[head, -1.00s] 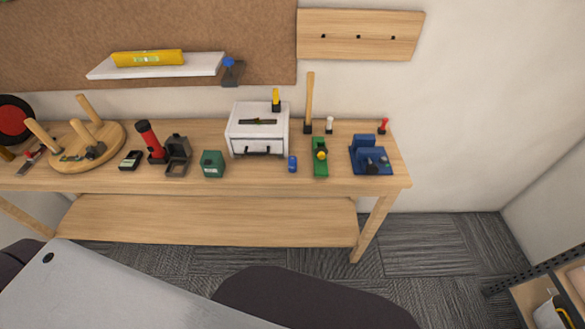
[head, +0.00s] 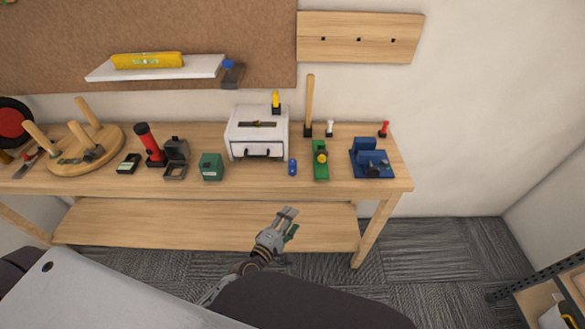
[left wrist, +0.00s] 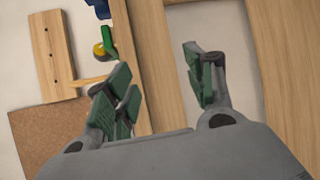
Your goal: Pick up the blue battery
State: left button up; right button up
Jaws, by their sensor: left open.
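The blue battery (head: 292,167) is a small blue cylinder near the front edge of the wooden workbench, between the white drawer box and the green tool. My left gripper (head: 289,220) is in front of the bench, below and apart from the battery, with its fingers pointing up toward the bench. The left wrist view shows its green-padded fingers (left wrist: 165,85) spread wide with nothing between them. I do not make out the battery in that view. My right gripper is not in view.
The bench (head: 235,188) also holds a white drawer box (head: 257,132), a green tool (head: 321,165) just right of the battery, a blue vise (head: 371,160) and a dark green box (head: 211,167). A lower shelf (head: 180,227) runs beneath the benchtop.

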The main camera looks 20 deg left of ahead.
aim_at(291, 168)
pick_arm(q)
jog(key=w+a+r+n+t+y, duration=0.1)
jog(key=a+r+n, duration=0.1)
jog(key=r+n, duration=0.3)
jog(key=w+a+r+n+t+y, duration=0.1)
jog(key=r+n, duration=0.4)
jog(key=n, duration=0.8)
jog(key=shift+a+n+t+y, duration=0.3)
jog(key=shift+a+n+y, duration=0.15)
jog(key=shift+y, duration=0.35)
jog(key=shift+w, duration=0.1)
jog(key=shift+w, duration=0.1)
jog(key=shift+w+d+p, duration=0.1)
jog(key=shift+w+p, duration=0.9)
jog(key=shift+w, duration=3.15)
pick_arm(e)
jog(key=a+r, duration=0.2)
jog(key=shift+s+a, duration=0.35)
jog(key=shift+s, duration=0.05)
